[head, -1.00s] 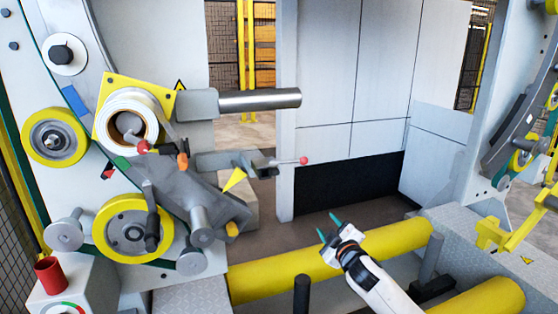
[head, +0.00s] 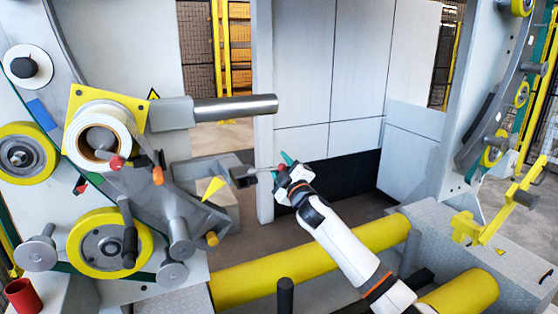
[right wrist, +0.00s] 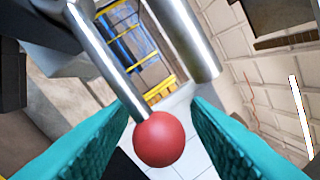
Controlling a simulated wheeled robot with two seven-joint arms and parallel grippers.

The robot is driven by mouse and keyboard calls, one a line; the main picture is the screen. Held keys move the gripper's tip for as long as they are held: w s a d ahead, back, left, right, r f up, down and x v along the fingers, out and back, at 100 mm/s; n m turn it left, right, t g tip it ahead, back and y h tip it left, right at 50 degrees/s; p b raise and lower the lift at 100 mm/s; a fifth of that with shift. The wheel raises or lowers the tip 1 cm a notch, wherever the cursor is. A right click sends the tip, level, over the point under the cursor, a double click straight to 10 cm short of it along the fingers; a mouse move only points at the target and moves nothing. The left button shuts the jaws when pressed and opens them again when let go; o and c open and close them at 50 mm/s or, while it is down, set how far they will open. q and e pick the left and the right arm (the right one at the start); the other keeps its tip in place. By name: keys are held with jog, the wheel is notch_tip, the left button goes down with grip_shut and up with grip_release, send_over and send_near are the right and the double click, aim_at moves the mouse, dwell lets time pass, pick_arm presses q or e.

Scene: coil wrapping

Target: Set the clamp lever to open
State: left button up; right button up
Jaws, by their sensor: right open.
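The clamp lever (head: 262,169) is a thin metal rod on a dark block beside the yellow pointer (head: 213,187). It points roughly level to the right in the head view. Its red ball knob (right wrist: 159,139) shows in the right wrist view between the two teal fingers, with the metal rod (right wrist: 108,55) running up and left from it. My right gripper (head: 281,167) is open around the knob end, and the knob is mostly hidden in the head view. I cannot tell whether a finger touches it. My left gripper is out of view.
A thick grey bar (head: 235,107) sticks out above the lever. A white roll (head: 95,140) on a yellow plate and another red-knobbed handle (head: 116,161) are to the left. A yellow roller (head: 300,262) lies below my right arm. A grey wall panel stands behind.

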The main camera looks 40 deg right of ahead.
jog(key=shift+w+d+r, duration=0.1)
jog(key=shift+w+d, duration=0.05)
jog(key=shift+w, duration=0.45)
grip_shut()
